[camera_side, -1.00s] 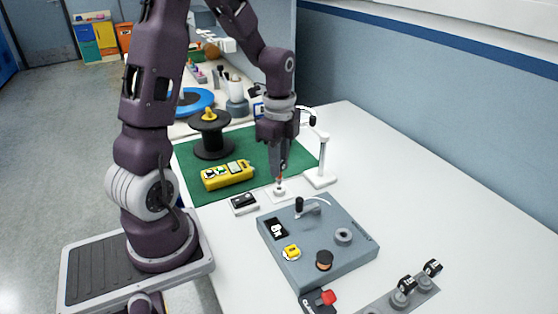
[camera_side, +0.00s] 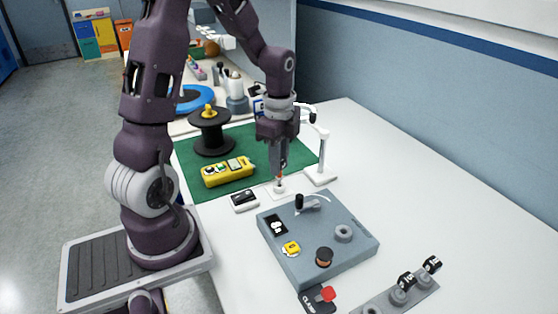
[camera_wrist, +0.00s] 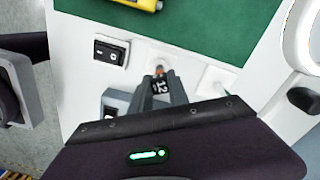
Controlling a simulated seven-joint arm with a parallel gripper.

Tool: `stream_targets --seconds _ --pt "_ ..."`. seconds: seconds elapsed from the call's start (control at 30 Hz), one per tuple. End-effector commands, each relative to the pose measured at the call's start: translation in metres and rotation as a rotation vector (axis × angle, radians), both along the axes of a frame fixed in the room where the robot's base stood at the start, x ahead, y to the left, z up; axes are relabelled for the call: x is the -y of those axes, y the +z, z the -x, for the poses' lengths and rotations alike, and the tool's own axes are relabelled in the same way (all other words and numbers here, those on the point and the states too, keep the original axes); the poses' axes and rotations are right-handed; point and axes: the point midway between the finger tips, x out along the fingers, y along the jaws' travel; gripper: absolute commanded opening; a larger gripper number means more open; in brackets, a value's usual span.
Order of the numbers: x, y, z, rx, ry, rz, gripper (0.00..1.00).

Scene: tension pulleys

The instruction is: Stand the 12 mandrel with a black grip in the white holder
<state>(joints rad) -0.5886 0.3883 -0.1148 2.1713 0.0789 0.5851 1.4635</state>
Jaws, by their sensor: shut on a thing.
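My gripper (camera_side: 279,170) points down and is shut on the 12 mandrel. In the wrist view the mandrel's black grip (camera_wrist: 160,86), marked 12, sits between the fingers, with a copper-orange part (camera_wrist: 159,69) beyond it. The white holder (camera_side: 279,191) is a small low piece on the table, directly under the fingers in the side view. The orange part shows just above the holder, and the fingers hide most of the mandrel in the side view. I cannot tell whether its lower end is inside the holder or touching it.
A grey-blue box (camera_side: 347,264) with small parts stands in front. A black-and-white switch (camera_side: 244,199) is left of the holder, a white lamp stand (camera_side: 321,177) right. A yellow tester (camera_side: 228,173) and black spool (camera_side: 211,137) lie behind. A grey rack (camera_side: 421,292) holds other black-gripped pieces.

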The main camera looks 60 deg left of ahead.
Motion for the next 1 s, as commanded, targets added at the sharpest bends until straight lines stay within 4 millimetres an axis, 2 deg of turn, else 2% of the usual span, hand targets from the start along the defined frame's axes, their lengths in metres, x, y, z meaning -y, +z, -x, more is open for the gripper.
stream_targets --seconds 1.0 --pt "0.000 -0.014 0.000 0.000 0.001 0.000 0.00"
